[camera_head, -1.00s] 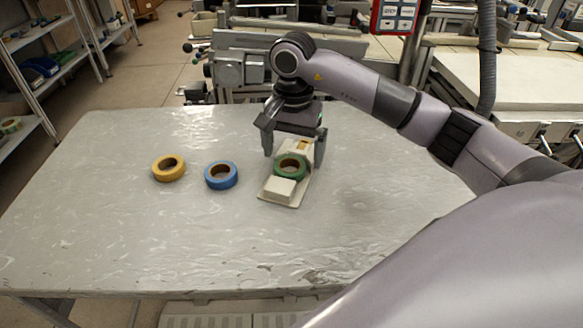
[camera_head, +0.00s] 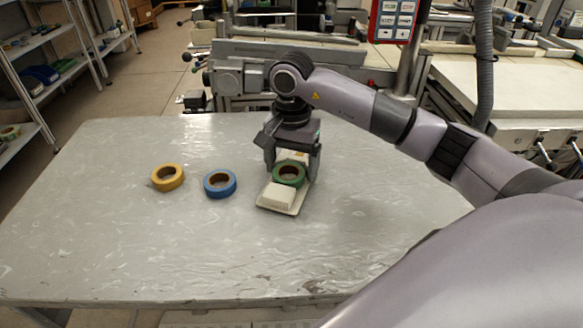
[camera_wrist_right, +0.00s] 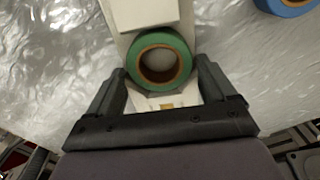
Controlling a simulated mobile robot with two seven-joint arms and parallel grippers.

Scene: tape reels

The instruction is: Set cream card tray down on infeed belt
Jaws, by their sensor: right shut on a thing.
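The cream card tray (camera_head: 282,200) lies on the grey table, with a green tape reel (camera_head: 289,175) and a pale block on it. In the right wrist view, the tray (camera_wrist_right: 139,15) runs up between my fingers, with the green reel (camera_wrist_right: 160,60) close in front of the palm. My right gripper (camera_head: 292,172) is above the tray's far end and shut on the tray, one finger at each side. I cannot tell whether the tray is clear of the table. My left gripper is not in view. I cannot make out the infeed belt for sure.
A blue tape reel (camera_head: 220,184) and a yellow tape reel (camera_head: 167,178) lie on the table (camera_head: 110,240) left of the tray. The table's left and front areas are clear. Machinery (camera_head: 240,75) stands behind the table, and a shelf rack (camera_head: 60,75) stands at the far left.

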